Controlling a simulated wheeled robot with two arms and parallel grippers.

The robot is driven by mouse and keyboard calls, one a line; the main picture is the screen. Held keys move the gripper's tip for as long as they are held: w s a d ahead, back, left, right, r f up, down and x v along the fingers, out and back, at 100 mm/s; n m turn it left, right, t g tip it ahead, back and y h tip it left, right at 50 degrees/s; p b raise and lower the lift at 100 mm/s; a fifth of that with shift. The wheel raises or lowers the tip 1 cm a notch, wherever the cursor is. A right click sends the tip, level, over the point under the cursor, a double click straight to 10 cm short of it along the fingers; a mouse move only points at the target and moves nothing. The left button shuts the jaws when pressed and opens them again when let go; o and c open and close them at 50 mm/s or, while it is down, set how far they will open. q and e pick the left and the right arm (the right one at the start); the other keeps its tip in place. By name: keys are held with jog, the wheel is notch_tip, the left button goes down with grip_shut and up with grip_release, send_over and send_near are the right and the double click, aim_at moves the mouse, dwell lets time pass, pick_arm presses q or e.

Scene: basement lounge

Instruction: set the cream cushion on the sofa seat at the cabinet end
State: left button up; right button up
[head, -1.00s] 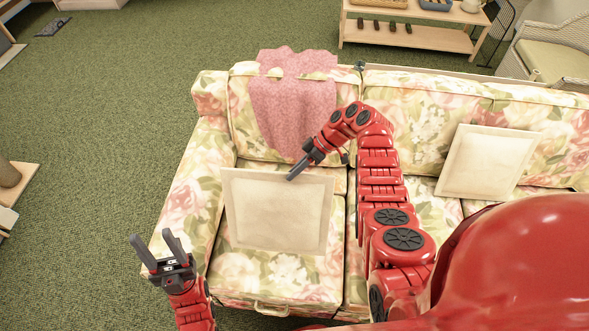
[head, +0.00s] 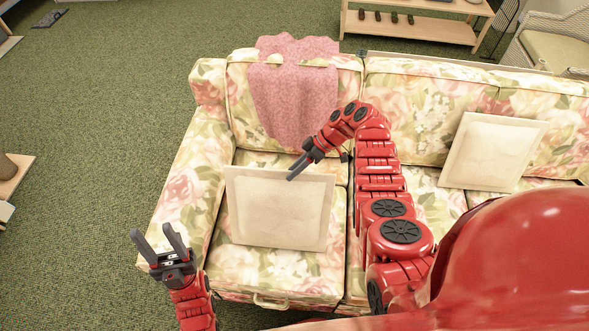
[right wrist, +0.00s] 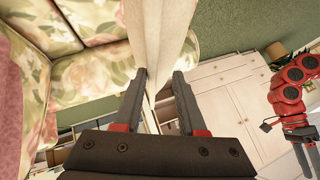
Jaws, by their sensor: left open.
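The cream cushion (head: 280,210) is over the sofa's (head: 190,180) left seat in the head view, its broad face toward me. My right gripper (head: 297,172) is at its top edge. In the right wrist view the cushion (right wrist: 160,35) passes between the fingers of my right gripper (right wrist: 162,85), which are closed on it. Whether its lower edge touches the seat I cannot tell. My left gripper (head: 160,243) is open and empty, left of the sofa's front corner. A pale cabinet with drawers (right wrist: 230,100) shows in the right wrist view.
A pink throw (head: 293,95) hangs over the left backrest. Another cream cushion (head: 493,152) leans on the right backrest. A low wooden shelf (head: 415,25) and a wicker chair (head: 550,45) stand behind the sofa. The green carpet (head: 90,130) to the left is mostly clear.

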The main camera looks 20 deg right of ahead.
jog(key=shift+o, duration=0.3)
jog(key=shift+d+r, duration=0.1)
jog(key=shift+d, duration=0.1)
jog(key=b+v, duration=0.1)
jog(key=v, duration=1.6)
